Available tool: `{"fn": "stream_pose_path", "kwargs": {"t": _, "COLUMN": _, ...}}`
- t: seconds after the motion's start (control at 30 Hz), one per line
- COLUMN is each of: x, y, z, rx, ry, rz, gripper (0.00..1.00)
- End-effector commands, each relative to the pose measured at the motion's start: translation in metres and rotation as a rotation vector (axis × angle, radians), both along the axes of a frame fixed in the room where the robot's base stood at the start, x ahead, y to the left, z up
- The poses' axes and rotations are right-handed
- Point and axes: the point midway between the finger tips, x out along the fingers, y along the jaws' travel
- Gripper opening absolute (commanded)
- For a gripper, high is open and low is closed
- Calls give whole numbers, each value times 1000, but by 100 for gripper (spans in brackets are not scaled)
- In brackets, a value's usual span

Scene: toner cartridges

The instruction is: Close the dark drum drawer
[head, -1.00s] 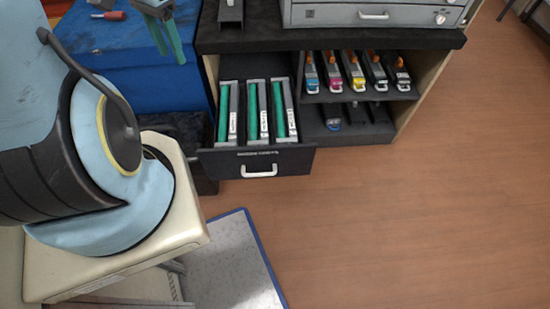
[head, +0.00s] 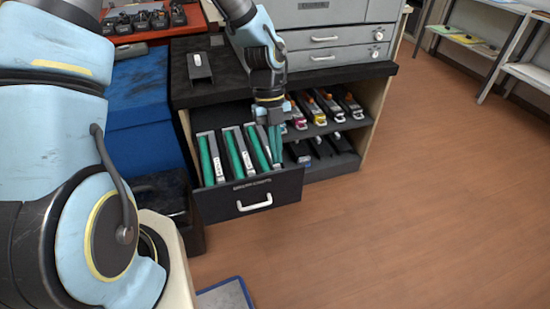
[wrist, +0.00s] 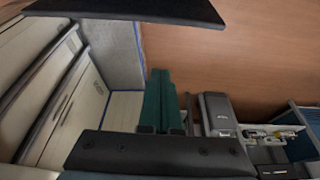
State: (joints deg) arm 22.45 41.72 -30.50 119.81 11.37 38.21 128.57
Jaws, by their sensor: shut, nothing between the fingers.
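The dark drum drawer (head: 225,205) is pulled out of the black cabinet. Its front with a white handle (head: 255,203) faces me. Three green and grey drum units (head: 236,153) stand in it side by side. My gripper (head: 276,158) points down at the drawer's right side, by the rightmost drum unit, behind the drawer front. I cannot tell whether it touches anything. Its teal fingers are together and empty; they also show in the wrist view (wrist: 160,98). A dark bar (wrist: 125,10) crosses the top of the wrist view; I cannot tell what it is.
Toner cartridges (head: 322,108) with coloured ends lie on the open shelf right of the drawer. A grey printer (head: 335,40) stands on the cabinet. A blue box (head: 145,115) is at the left. The wooden floor (head: 400,220) in front and right is clear.

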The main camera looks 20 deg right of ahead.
Motion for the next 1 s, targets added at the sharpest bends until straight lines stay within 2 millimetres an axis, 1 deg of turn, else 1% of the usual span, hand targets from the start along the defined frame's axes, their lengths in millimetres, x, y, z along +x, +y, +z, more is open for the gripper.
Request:
{"fn": "stream_pose_path", "kwargs": {"t": 0.2, "x": -16, "y": 2, "z": -42, "rx": 3, "ry": 4, "rz": -1, "gripper": 0}}
{"fn": "stream_pose_path", "kwargs": {"t": 0.4, "x": -29, "y": 4, "z": -79, "rx": 4, "ry": 2, "rz": 2, "gripper": 0}}
{"fn": "stream_pose_path", "kwargs": {"t": 0.5, "x": -10, "y": 2, "z": -76, "rx": 1, "ry": -3, "rz": 7, "gripper": 0}}
{"fn": "stream_pose_path", "kwargs": {"t": 0.63, "x": 5, "y": 0, "z": -77, "rx": 0, "ry": -3, "rz": 6, "gripper": 0}}
{"fn": "stream_pose_path", "kwargs": {"t": 0.8, "x": 12, "y": -1, "z": -77, "rx": 2, "ry": -1, "rz": 5, "gripper": 0}}
{"fn": "stream_pose_path", "kwargs": {"t": 1.0, "x": 13, "y": -1, "z": -78, "rx": 1, "ry": -1, "rz": 4, "gripper": 0}}
